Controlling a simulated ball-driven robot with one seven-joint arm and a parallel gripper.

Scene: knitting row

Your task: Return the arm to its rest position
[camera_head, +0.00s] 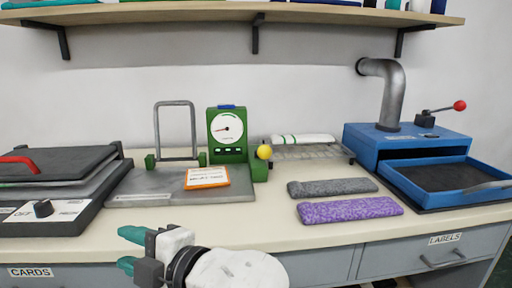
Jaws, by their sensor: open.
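My gripper (128,248) is at the lower left of the head view, in front of the bench's front edge. Its two teal fingertips are apart and point left. Nothing shows between them. My white arm link and a dark wrist ring lie to its right at the bottom of the picture. The gripper appears apart from the things on the bench.
On the bench (270,222) stand a black press (60,180), a green dial device (228,150) on a grey plate, a wire rack (310,153), grey (330,187) and purple (350,209) strips, and a blue machine (400,140) with a tray. A shelf (200,13) hangs above.

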